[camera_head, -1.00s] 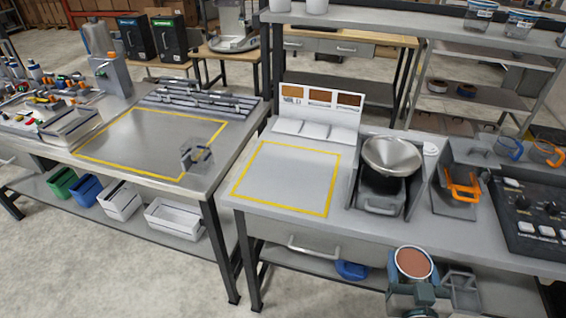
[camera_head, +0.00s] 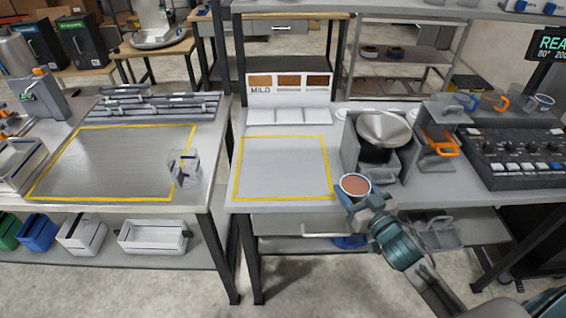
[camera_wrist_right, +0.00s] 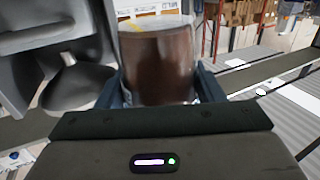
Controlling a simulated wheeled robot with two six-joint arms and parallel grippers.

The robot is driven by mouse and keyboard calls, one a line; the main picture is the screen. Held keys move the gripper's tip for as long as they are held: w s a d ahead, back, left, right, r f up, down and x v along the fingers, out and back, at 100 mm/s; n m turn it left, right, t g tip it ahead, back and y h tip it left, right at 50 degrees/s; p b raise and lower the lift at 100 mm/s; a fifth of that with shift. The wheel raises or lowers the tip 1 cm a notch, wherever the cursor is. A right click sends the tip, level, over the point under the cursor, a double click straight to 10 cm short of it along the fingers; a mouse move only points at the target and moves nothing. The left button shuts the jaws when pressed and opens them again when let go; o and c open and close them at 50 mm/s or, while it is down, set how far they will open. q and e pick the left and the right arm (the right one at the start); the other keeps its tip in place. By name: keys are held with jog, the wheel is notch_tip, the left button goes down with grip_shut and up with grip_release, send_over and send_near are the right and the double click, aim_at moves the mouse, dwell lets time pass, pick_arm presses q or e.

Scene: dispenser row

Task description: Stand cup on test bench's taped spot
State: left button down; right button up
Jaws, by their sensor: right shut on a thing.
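A cup (camera_head: 355,184) with brown contents is held upright in my right gripper (camera_head: 358,196), near the front edge of the test bench (camera_head: 245,213). In the right wrist view the cup (camera_wrist_right: 158,65) looks dark brown and sits between the jaws (camera_wrist_right: 160,95). Two yellow-taped spots show. One is on the right-hand bench (camera_head: 283,168), before a card reading MILD (camera_head: 288,88), just left of the cup. The other is on the left-hand bench (camera_head: 112,160), with a clear glass-like holder (camera_head: 184,167) at its right edge. My left gripper is not in view.
A dispenser with a metal funnel (camera_head: 383,129) stands just right of the cup. An orange-handled item (camera_head: 440,142) and a control panel (camera_head: 515,158) are farther right. White pads (camera_head: 290,116) lie behind the right taped spot, whose inside is bare.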

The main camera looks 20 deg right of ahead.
jog(key=shift+w+r, duration=0.2)
jog(key=shift+w, duration=0.2)
jog(key=shift+w+a, duration=0.15)
jog(key=shift+w, duration=0.15)
jog(key=w+a, duration=0.2)
jog(key=w, duration=0.2)
jog(key=w+a+f, duration=0.1)
jog(key=w+a, duration=0.2)
jog(key=w, duration=0.1)
jog(key=w+a, duration=0.2)
jog(key=w, duration=0.2)
jog(key=shift+w+a+f, duration=0.15)
jog(key=shift+a, duration=0.25)
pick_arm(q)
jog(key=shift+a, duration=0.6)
pick_arm(e)
jog(key=shift+w+a+f, duration=0.1)
jog(key=shift+f, duration=1.75)
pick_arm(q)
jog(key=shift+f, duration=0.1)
pick_arm(e)
jog(key=shift+f, duration=0.15)
jog(key=o, duration=1.2)
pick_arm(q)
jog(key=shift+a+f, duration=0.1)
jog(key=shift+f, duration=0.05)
